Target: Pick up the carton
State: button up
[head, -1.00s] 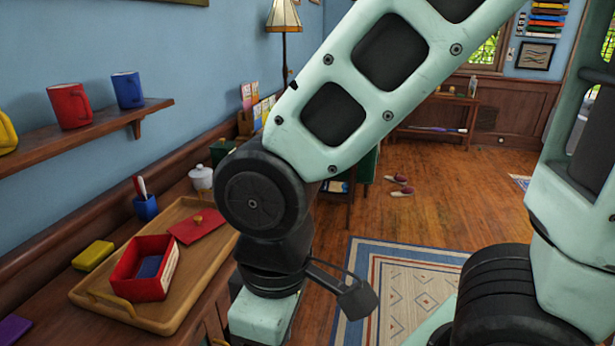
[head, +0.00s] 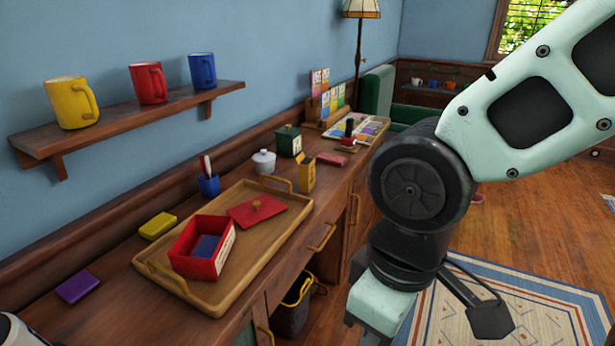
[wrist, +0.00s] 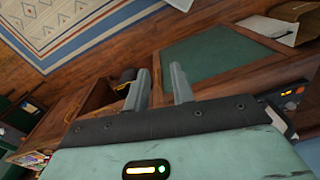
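A small yellow carton (head: 305,173) with a raised flap at its top stands upright on the wooden desk, just behind the right rear part of the wooden tray (head: 247,277). I cannot make out the carton in the wrist view. My gripper (wrist: 159,76) is open and empty in the wrist view, its two fingers apart above the floor and furniture. In the head view my arm hangs to the right of the desk, apart from the carton, and the fingers are out of sight.
A white lidded pot (head: 263,162), a dark green canister (head: 289,141) and a red block (head: 331,159) stand close to the carton. A shelf with mugs (head: 135,112) hangs above. A dark bin (head: 290,318) stands below.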

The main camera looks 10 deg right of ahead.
aim_at(306, 165)
jog(key=i+l+u, duration=0.1)
jog(key=i+l, duration=0.35)
jog(key=l, duration=0.2)
jog(key=i+l+u, duration=0.15)
jog(key=l, duration=0.2)
jog(key=i+l+u, duration=0.1)
jog(key=i+l, duration=0.15)
jog(key=i+l+u, duration=0.1)
jog(key=l, duration=0.4)
jog(key=i+l, duration=0.25)
jog(key=l, duration=0.15)
jog(key=u, duration=0.05)
